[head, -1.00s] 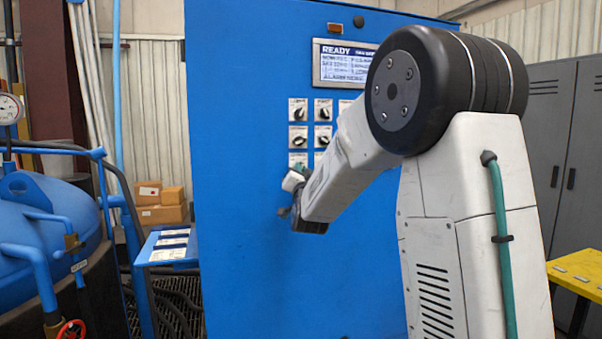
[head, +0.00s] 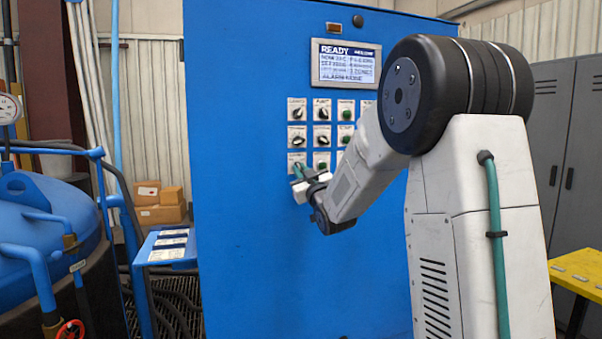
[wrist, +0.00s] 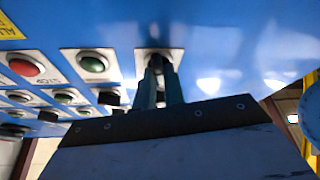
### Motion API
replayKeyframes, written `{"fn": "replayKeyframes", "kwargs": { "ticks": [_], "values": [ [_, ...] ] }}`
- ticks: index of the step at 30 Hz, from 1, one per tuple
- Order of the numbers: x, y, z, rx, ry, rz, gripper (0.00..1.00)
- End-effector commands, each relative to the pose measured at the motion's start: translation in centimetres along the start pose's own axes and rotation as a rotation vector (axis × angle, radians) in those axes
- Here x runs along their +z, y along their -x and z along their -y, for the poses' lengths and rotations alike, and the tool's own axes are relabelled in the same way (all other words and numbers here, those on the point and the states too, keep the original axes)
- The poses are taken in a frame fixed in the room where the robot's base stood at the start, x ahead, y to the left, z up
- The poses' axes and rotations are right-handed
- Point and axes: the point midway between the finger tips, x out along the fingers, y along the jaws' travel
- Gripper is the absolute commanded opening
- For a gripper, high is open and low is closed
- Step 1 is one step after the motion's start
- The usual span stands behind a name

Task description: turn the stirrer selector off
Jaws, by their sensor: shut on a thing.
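A black selector knob (head: 296,164) sits on a pale square plate at the lower left of the switch rows on the blue cabinet. Its label is too small to read, so I cannot confirm that it is the stirrer selector. My gripper (head: 299,170) is at this plate, its fingers pointing at the panel and partly covering the knob. In the wrist view my gripper (wrist: 158,72) is shut on the dark selector knob (wrist: 154,57). The fingers hide most of the knob, so its pointing direction cannot be told.
Other selectors (head: 297,114) and green buttons (head: 322,166) are close above and right. A red button (wrist: 24,67) shows in the wrist view. The display (head: 346,63) reads READY. A blue vessel (head: 40,220) stands left, a yellow table (head: 577,268) right.

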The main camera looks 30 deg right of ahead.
Motion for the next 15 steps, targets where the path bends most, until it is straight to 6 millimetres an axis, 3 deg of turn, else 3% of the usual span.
{"fn": "replayKeyframes", "kwargs": {
  "ticks": [15],
  "values": [
    [-0.03, -0.02, -0.18, -0.082, 0.201, 0.0, 0.0]
  ]
}}
